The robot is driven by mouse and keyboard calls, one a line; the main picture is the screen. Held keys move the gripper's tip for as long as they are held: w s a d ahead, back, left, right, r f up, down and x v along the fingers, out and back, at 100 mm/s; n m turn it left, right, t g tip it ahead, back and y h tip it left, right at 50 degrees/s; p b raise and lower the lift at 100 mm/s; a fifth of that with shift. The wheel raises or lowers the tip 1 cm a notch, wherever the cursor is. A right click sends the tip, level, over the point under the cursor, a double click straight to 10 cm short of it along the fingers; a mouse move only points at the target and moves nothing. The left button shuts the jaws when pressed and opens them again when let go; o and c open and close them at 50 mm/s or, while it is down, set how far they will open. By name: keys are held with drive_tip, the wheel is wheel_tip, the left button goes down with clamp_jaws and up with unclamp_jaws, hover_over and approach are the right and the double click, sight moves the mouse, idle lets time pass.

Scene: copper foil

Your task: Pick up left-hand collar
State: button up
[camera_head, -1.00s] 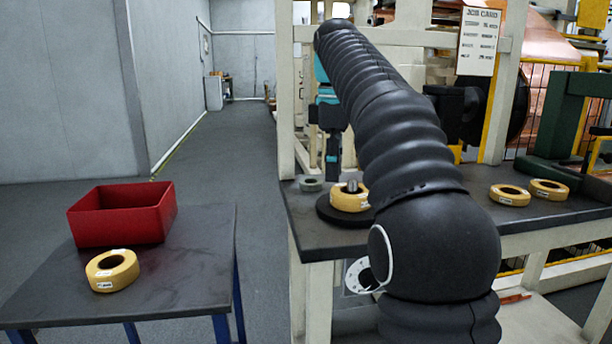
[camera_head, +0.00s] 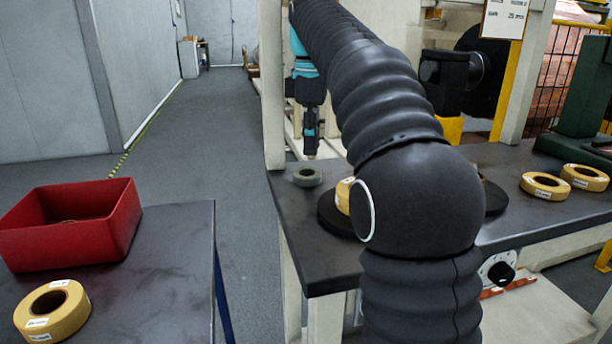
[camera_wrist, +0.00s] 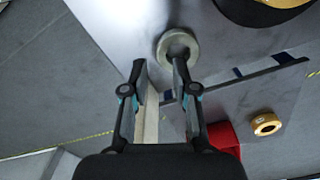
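A small grey-green ring (camera_head: 307,178) lies flat near the left corner of the dark bench (camera_head: 318,252); it also shows in the wrist view (camera_wrist: 165,42). My gripper (camera_head: 311,152) points down just behind the ring in the head view. In the wrist view my gripper (camera_wrist: 160,66) is open and empty, the right fingertip overlapping the ring's lower edge; contact cannot be told. A yellow collar (camera_head: 343,196) on a black round plate (camera_head: 330,217) is mostly hidden by my arm. Two yellow collars (camera_head: 545,186) (camera_head: 584,178) lie at the bench's right.
A low table (camera_head: 165,270) at the left holds a red bin (camera_head: 105,241) and another yellow collar (camera_head: 52,311). A floor gap separates it from the bench. A pale upright post (camera_head: 273,85) stands by the bench's back left corner. A green stand (camera_head: 585,100) is at the right.

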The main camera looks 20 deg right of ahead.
sight(309, 168)
drive_tip(key=f, duration=0.3)
drive_tip(key=shift+s+a+f, duration=0.15)
drive_tip(key=shift+a+f, duration=0.15)
drive_tip(key=shift+f, duration=0.75)
clamp_jaws()
